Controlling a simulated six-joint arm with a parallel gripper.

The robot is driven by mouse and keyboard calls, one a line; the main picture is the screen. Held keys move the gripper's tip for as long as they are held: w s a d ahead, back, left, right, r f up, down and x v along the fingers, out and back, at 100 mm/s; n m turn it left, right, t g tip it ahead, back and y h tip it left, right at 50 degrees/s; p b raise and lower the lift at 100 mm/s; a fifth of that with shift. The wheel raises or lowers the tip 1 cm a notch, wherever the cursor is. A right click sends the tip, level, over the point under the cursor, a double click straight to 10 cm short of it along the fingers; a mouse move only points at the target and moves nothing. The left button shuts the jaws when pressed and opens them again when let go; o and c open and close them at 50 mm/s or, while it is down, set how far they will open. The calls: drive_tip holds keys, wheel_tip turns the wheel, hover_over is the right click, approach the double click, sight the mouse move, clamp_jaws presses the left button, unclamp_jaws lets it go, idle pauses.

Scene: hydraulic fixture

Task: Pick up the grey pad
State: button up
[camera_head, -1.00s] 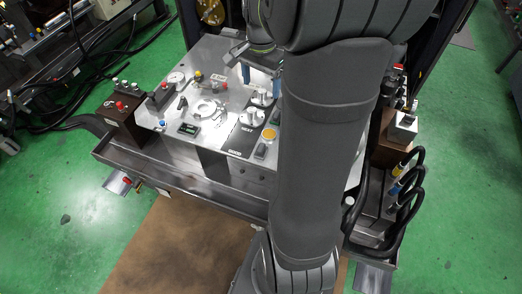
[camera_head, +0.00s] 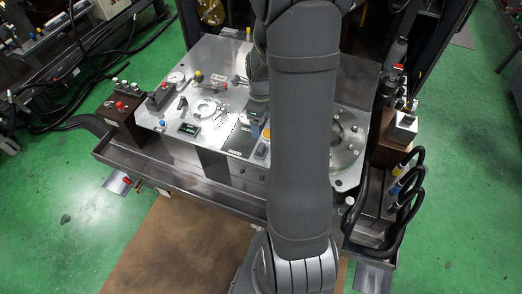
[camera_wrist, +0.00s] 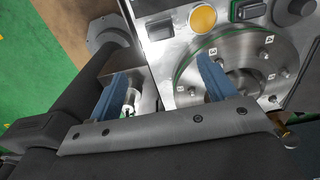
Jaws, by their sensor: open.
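A small grey rectangular pad (camera_head: 262,151) lies on the panel just in front of the yellow button (camera_head: 268,134). In the wrist view, a grey pad (camera_wrist: 160,28) shows at the top, left of the yellow button (camera_wrist: 202,18). Another dark grey block (camera_wrist: 248,10) is to the button's right. My gripper (camera_wrist: 163,85) is open and empty, with two blue fingers apart. The pad appears beyond the fingertips, not between them. In the head view my arm hides most of the gripper.
A round bolted flange (camera_wrist: 250,70) lies beneath the right finger in the wrist view. A dark knob (camera_wrist: 292,10) is at upper right. A small green display (camera_head: 188,129) and a red-button box (camera_head: 122,108) are left on the fixture. Black hoses (camera_head: 405,185) stand at right.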

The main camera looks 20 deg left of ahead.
wheel_tip(320, 180, down, 15)
idle(0.7)
drive_tip(key=c, duration=1.1)
drive_tip(key=shift+r, duration=0.15)
drive_tip(key=shift+r, duration=0.25)
drive_tip(key=r, duration=0.2)
drive_tip(key=d+r, duration=0.1)
drive_tip(key=r, duration=0.1)
drive_tip(key=shift+d, duration=0.1)
drive_tip(key=d+r, duration=0.2)
drive_tip(key=d, duration=0.1)
drive_tip(key=d+r, duration=0.2)
drive_tip(key=d, duration=0.2)
drive_tip(key=d+r, duration=0.2)
drive_tip(key=d, duration=0.1)
drive_tip(key=shift+s+d+r, duration=0.15)
drive_tip(key=shift+s+d, duration=0.05)
drive_tip(key=shift+s, duration=0.1)
